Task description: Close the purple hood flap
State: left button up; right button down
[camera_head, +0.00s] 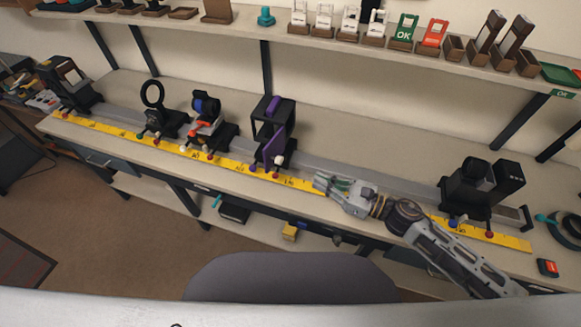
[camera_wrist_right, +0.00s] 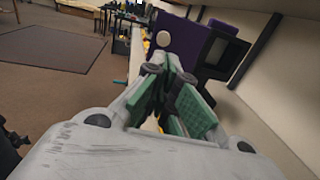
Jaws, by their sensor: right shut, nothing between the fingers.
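The purple hood flap (camera_head: 274,147) hangs at the front of a black hood box (camera_head: 270,124) on the bench rail. It stands at an angle out from the box, with a white knob (camera_head: 279,160) near its lower edge. In the right wrist view the purple flap (camera_wrist_right: 178,38) and its pale round knob (camera_wrist_right: 163,39) lie just beyond my fingers. My right gripper (camera_head: 320,180) is shut and empty, to the right of and in front of the flap; it also shows in the right wrist view (camera_wrist_right: 165,65). I cannot tell whether it touches the flap. My left gripper is not in view.
A yellow ruler (camera_head: 225,162) runs along the bench front. A round lens holder (camera_head: 153,94) and another mount (camera_head: 207,106) stand left of the hood box. A black device (camera_head: 480,185) stands to the right behind my forearm. A shelf (camera_head: 330,44) holds small parts above.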

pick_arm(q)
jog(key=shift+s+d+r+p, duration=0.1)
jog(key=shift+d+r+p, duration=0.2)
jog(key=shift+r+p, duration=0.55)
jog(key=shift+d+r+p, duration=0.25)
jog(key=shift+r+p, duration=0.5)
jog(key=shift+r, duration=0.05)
pick_arm(e)
jog(key=x, duration=1)
